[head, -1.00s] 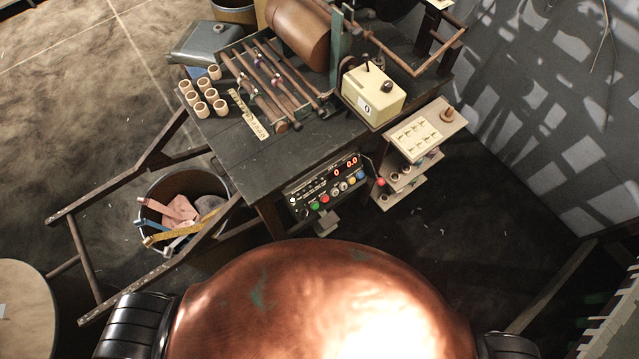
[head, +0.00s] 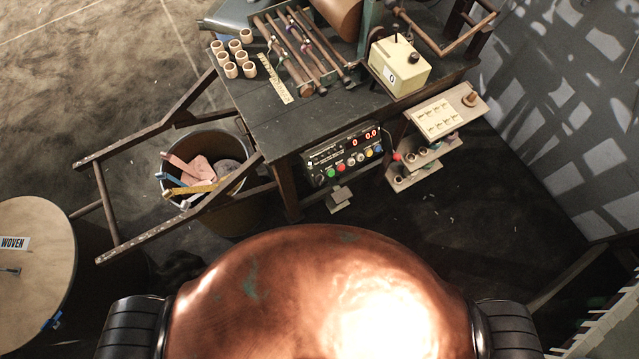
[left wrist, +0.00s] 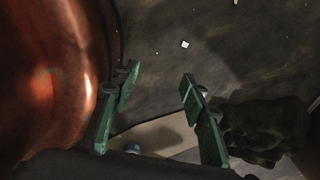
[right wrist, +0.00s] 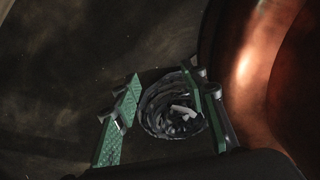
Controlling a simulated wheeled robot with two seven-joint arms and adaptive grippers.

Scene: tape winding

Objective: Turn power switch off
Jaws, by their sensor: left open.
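A dark control panel (head: 343,155) is set under the front edge of the bench in the head view. It has lit red digits and a row of coloured buttons. A power switch cannot be clearly made out on it at this size. A cream box (head: 399,66) with a black lever and knob stands on the bench top. My left gripper (left wrist: 158,80) is open and empty over the floor in the left wrist view. My right gripper (right wrist: 162,76) is open in the right wrist view; a dark coil (right wrist: 172,108) shows between and behind its fingers, apparently beyond them.
A bucket of strips (head: 205,180) stands left of the panel, by a slanted wooden frame (head: 190,125). A round table (head: 35,255) is at lower left. A small shelf stand (head: 440,120) is right of the panel. Dark floor in front of the bench is open.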

